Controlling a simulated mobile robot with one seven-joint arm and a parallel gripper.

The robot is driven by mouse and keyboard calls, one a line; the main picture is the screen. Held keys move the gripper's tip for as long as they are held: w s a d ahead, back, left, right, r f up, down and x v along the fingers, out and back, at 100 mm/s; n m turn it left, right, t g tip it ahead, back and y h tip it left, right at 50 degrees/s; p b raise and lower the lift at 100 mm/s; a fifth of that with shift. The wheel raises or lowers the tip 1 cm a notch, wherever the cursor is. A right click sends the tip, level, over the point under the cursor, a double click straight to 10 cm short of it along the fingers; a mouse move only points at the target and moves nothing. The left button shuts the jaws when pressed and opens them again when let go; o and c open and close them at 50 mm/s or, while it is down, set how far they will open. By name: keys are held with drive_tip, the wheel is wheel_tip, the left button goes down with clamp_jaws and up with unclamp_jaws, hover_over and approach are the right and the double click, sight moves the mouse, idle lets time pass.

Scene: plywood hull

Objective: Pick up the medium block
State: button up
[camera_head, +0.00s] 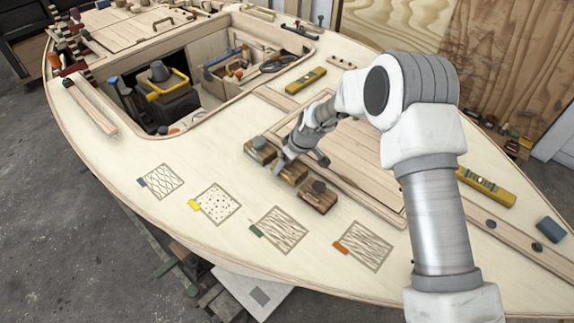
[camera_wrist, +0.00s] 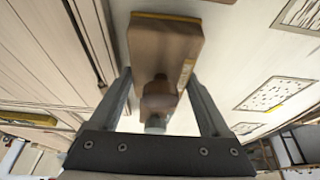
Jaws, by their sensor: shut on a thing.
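Three brown wooden blocks stand in a row on the pale deck: a far block (camera_head: 260,150), a middle block (camera_head: 292,174) and a near block (camera_head: 318,197). The far and near ones show dark knobs on top. My gripper (camera_head: 280,165) is at the middle block. In the wrist view, my gripper's fingers (camera_wrist: 162,90) stand on either side of the knob of a brown block (camera_wrist: 165,45) with yellow edges, and are shut on it. Whether the block touches the deck, I cannot tell. No block carries a readable size mark.
Four patterned squares with coloured tabs, one with a yellow tab (camera_head: 217,204), line the deck left of the blocks. A raised wooden hatch (camera_head: 360,165) lies right of them. An open cockpit (camera_head: 205,85) holds tools. A yellow level (camera_head: 306,81) lies behind.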

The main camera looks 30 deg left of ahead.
drive_tip(key=v, duration=0.4)
drive_tip(key=shift+a+r, duration=0.2)
drive_tip(key=shift+a, duration=0.1)
drive_tip(key=s+d+r+b, duration=0.1)
drive_tip(key=s+d+r, duration=0.5)
drive_tip(key=d, duration=0.2)
drive_tip(key=shift+s+d, duration=0.15)
drive_tip(key=shift+s, duration=0.25)
drive_tip(key=shift+r, duration=0.1)
